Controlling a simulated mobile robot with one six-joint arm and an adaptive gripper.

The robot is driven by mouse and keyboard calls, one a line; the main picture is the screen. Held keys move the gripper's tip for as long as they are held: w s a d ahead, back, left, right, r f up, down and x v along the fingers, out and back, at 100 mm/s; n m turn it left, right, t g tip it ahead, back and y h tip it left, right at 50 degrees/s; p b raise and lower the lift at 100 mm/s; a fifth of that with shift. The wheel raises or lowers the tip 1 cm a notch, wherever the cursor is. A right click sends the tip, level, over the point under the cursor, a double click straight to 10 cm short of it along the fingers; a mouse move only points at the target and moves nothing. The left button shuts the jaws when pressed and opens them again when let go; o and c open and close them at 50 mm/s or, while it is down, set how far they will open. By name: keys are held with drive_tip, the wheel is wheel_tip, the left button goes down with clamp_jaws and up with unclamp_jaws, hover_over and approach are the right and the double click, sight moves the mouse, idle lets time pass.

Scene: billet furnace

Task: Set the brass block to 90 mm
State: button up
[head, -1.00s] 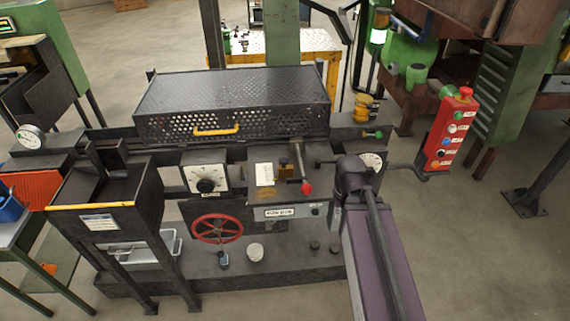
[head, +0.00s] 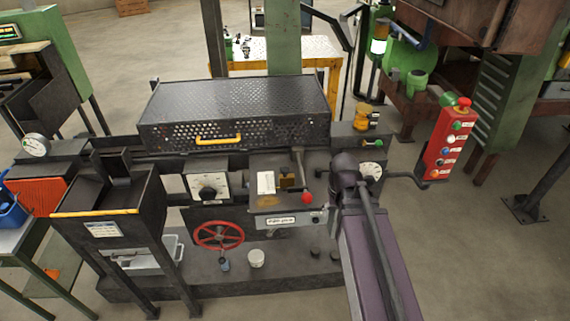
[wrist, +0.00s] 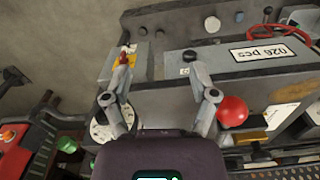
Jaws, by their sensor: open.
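The brass block (head: 287,181) is a small yellow-brown piece on the machine bed in the head view, just behind and left of a red-ball lever (head: 307,197). In the wrist view a yellow-brown part, probably the same block (wrist: 245,137), shows partly behind the red ball (wrist: 232,110). My gripper (wrist: 157,65) is open and empty over the machine's right end, left of the red ball in the wrist view. A black knob (wrist: 189,56) shows near its right fingertip. In the head view my arm hides the fingers. No 90 mm reading is legible.
A perforated guard (head: 235,105) with a yellow handle covers the back. Dials (head: 208,190) and a red handwheel (head: 219,235) are on the machine front. A red button box (head: 447,140) stands to the right. A dark chute (head: 105,200) stands at left.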

wheel_tip(320, 180, up, 18)
drive_tip(key=m+p, duration=0.2)
drive_tip(key=p, duration=1.4)
hover_over(285, 169)
drive_tip(key=shift+p, duration=0.45)
drive_tip(key=shift+f, duration=0.15)
wheel_tip(285, 169, down, 13)
drive_tip(key=b, duration=1.3)
drive_tip(key=shift+f+b, duration=0.2)
drive_tip(key=shift+b, duration=0.2)
drive_tip(key=shift+w, duration=0.1)
clamp_jaws()
